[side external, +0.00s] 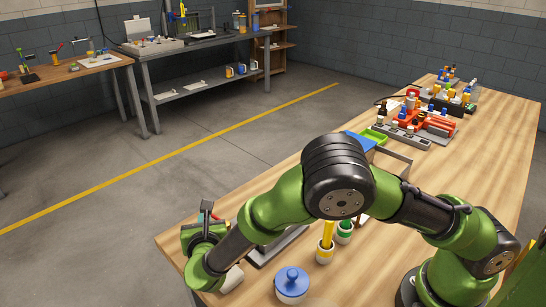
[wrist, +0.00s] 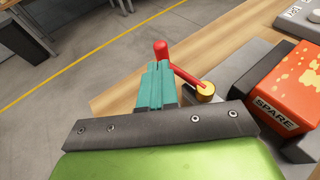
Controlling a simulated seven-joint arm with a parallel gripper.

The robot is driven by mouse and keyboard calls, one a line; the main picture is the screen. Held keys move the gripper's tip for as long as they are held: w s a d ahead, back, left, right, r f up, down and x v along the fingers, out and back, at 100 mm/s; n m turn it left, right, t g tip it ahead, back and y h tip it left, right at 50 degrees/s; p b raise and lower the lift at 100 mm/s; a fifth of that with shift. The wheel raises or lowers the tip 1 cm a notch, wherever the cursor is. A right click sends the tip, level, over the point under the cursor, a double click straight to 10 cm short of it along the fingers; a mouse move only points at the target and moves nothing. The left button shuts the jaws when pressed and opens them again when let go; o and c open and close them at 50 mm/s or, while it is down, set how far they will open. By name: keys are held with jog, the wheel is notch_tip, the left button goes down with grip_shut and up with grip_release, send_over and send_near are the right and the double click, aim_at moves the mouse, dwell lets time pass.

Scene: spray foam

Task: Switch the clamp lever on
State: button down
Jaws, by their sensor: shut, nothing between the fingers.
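The clamp lever (wrist: 187,76) is a red rod with a rounded red knob at its far end, running to a brass-coloured pivot (wrist: 205,92) in the wrist view. My gripper (wrist: 157,67) shows as teal fingers, shut with nothing between them. The fingertips overlap the lever in the picture, just below the knob; I cannot tell whether they touch it. In the side view my gripper is at the table's near-left corner, mostly hidden by my arm, with a bit of red (side external: 216,217) beside it.
An orange box (wrist: 285,95) marked SPARE stands right of the pivot. In the side view, a blue-lidded jar (side external: 291,284) and cups holding a yellow (side external: 327,235) and a green item are close to my arm. The table edge and open floor lie to the left.

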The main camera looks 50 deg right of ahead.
jog(key=v, duration=0.9)
jog(key=a+f+v, duration=0.1)
jog(key=v, duration=0.3)
jog(key=shift+a, duration=0.25)
jog(key=s+d+f+m+g, duration=0.2)
jog(key=m, duration=0.1)
jog(key=shift+s+d+f, duration=0.15)
jog(key=shift+s+f, duration=0.05)
jog(key=shift+s, duration=0.2)
jog(key=s+d+m+g, duration=0.1)
jog(key=m, duration=0.1)
jog(key=d+r+m+g, duration=0.1)
jog(key=d+m, duration=0.1)
jog(key=s+d+m+g, duration=0.1)
jog(key=d+g, duration=0.1)
jog(key=shift+s+r+m, duration=0.15)
jog(key=shift+s+m, duration=0.15)
jog(key=shift+m, duration=0.1)
jog(key=s+d+r+m+y, duration=0.5)
jog(key=d+r+m, duration=0.4)
jog(key=m, duration=0.3)
jog(key=s+d+r+m+t+y, duration=0.1)
jog(key=s+d+r+m+y, duration=0.4)
jog(key=d+r+m, duration=0.3)
jog(key=shift+d+r+m, duration=0.4)
jog(key=shift+r+m, duration=0.45)
jog(key=shift+m, duration=1.45)
